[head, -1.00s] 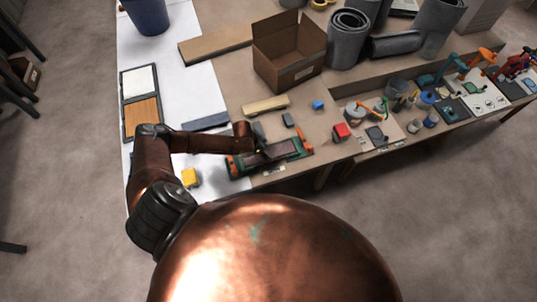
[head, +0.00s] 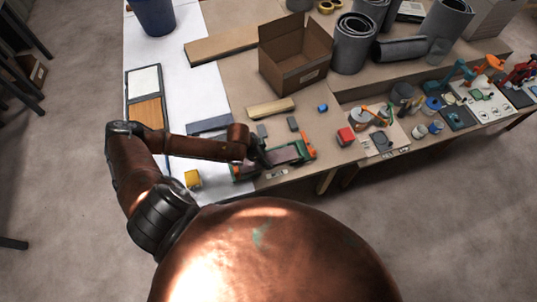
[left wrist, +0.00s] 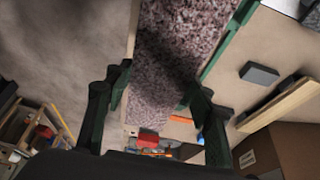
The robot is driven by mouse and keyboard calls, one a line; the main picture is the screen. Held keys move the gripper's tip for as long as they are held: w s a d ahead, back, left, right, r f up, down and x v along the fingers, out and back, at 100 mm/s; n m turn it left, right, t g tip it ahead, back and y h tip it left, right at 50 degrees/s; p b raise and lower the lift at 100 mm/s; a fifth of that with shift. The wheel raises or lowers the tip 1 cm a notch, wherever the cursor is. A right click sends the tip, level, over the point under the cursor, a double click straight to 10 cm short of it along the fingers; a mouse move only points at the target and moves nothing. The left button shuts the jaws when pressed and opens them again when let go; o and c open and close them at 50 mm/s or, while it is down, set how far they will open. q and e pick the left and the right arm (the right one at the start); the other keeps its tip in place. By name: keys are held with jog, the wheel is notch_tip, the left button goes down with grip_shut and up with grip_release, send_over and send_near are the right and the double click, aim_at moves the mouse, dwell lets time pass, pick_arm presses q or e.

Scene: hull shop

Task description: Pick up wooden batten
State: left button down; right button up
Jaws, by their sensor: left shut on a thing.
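A pale wooden batten (head: 270,108) lies on the brown bench top in front of the open cardboard box. It also shows at the right of the left wrist view (left wrist: 278,104). My left gripper (head: 258,160) is nearer the bench's front edge, apart from the batten, at a tool with green sides, orange ends and a speckled slab (head: 285,154). In the left wrist view the fingers (left wrist: 157,95) stand either side of the speckled slab (left wrist: 180,35), shut on it. The exact contact is partly hidden. My right gripper is not in view.
A cardboard box (head: 296,62) stands behind the batten and a longer plank (head: 220,47) lies farther back. Small grey blocks (head: 293,123), a blue cube (head: 322,108), a red block (head: 346,137) and a yellow block (head: 192,179) lie nearby. White bench surface at left is partly clear.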

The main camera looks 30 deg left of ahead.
pick_arm(q)
jog(key=s+d+r, duration=0.2)
jog(key=s+r, duration=0.1)
jog(key=s, duration=0.3)
jog(key=shift+s+b, duration=0.35)
jog(key=c, duration=0.6)
grip_release()
jog(key=shift+o, duration=0.2)
